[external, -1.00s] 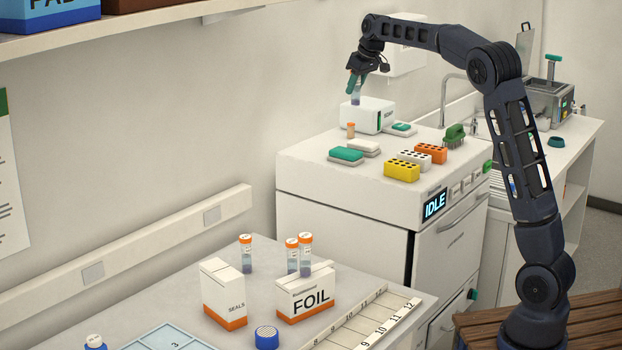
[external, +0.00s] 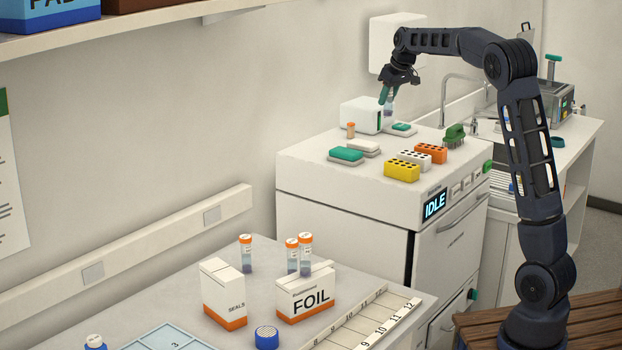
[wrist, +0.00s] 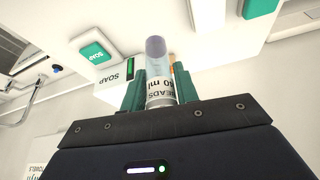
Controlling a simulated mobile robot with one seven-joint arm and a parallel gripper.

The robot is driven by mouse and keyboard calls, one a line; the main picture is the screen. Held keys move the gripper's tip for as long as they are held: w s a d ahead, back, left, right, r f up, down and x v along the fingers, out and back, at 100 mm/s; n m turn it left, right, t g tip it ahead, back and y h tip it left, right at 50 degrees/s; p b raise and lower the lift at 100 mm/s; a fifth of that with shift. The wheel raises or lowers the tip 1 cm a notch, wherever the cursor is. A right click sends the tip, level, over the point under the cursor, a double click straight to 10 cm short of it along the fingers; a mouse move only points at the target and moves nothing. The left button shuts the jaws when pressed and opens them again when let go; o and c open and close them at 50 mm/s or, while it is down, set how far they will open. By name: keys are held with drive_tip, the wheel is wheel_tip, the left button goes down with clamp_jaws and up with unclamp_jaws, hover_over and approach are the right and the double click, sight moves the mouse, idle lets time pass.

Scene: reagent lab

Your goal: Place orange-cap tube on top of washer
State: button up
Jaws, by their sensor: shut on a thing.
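My gripper (external: 386,95) has green fingers and is shut on a clear tube (external: 389,107) with grey-purple contents. In the wrist view the tube (wrist: 158,72) stands between the fingers (wrist: 155,93), its label partly readable; its cap is hidden, so I cannot see the cap's colour. The washer (external: 310,152) is the white machine with the lit IDLE display. The tube is held over the back of its top, apart from it as far as I can tell. Orange-cap tubes (external: 246,254) (external: 292,256) (external: 305,255) stand on the front bench.
On the washer's top are a white SOAP box (external: 359,117), a small orange-brown vial (external: 351,130), green-and-white pads (external: 346,154) (external: 402,129), yellow (external: 401,170), white (external: 415,155) and orange (external: 431,152) racks and a green brush (external: 455,133). The top's front left is clear.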

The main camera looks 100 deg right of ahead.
wheel_tip(320, 180, down, 10)
drive_tip(key=shift+r, duration=0.1)
idle(0.4)
drive_tip(key=o, duration=0.9)
drive_tip(key=shift+f, duration=0.2)
drive_tip(key=shift+o, duration=0.2)
drive_tip(key=shift+r, duration=0.1)
drive_tip(key=v, duration=1.2)
drive_tip(key=shift+w+a, duration=0.1)
